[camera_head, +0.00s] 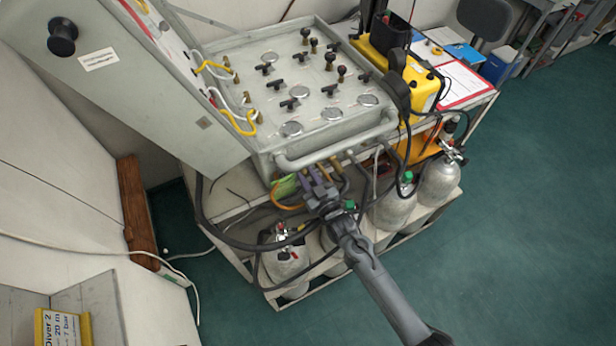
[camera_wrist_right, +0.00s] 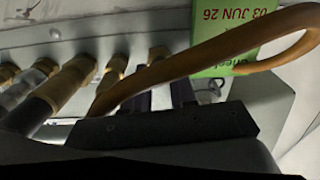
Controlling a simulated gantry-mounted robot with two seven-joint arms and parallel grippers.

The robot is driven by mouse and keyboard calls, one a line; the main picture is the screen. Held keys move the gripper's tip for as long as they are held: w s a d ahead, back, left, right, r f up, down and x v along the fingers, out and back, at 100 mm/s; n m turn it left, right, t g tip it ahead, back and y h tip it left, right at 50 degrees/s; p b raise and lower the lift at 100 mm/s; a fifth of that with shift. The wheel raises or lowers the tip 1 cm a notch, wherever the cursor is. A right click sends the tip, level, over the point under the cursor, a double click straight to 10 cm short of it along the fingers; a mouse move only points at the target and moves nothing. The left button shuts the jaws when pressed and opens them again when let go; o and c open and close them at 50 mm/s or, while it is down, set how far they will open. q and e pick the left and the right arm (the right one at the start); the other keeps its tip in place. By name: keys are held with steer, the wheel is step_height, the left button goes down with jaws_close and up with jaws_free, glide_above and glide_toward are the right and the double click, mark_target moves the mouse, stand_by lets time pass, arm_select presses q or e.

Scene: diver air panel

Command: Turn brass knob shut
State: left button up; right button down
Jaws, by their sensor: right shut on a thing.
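My right gripper (camera_head: 314,180) reaches in from the lower right to the front face of the grey air panel (camera_head: 331,139), just below its front handle bar. In the right wrist view its two dark fingers (camera_wrist_right: 160,98) are close together at a brass fitting (camera_wrist_right: 158,54), which I take to be the brass knob. The grip itself is mostly hidden by the fingers and a brown hose (camera_wrist_right: 190,62). Other brass fittings (camera_wrist_right: 72,80) sit in a row to the left. My left gripper is not in view.
A green tag (camera_wrist_right: 232,35) hangs beside the fingers, behind the brown hose. Below the panel, silver cylinders (camera_head: 393,208) and loose black hoses (camera_head: 235,240) crowd the cart. A yellow case (camera_head: 424,88) stands at the right. The green floor (camera_head: 530,220) is clear at the right.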

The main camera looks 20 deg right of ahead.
steer(key=shift+m, duration=0.3)
steer(key=m+p, duration=0.1)
steer(key=m, duration=0.1)
steer(key=shift+m, duration=0.3)
steer(key=m+p, duration=0.1)
steer(key=m, duration=0.3)
steer(key=m+p, duration=0.1)
steer(key=m, duration=0.3)
steer(key=shift+m+p, duration=0.3)
steer(key=shift+m, duration=1)
steer(key=c, duration=1.2)
jaws_free()
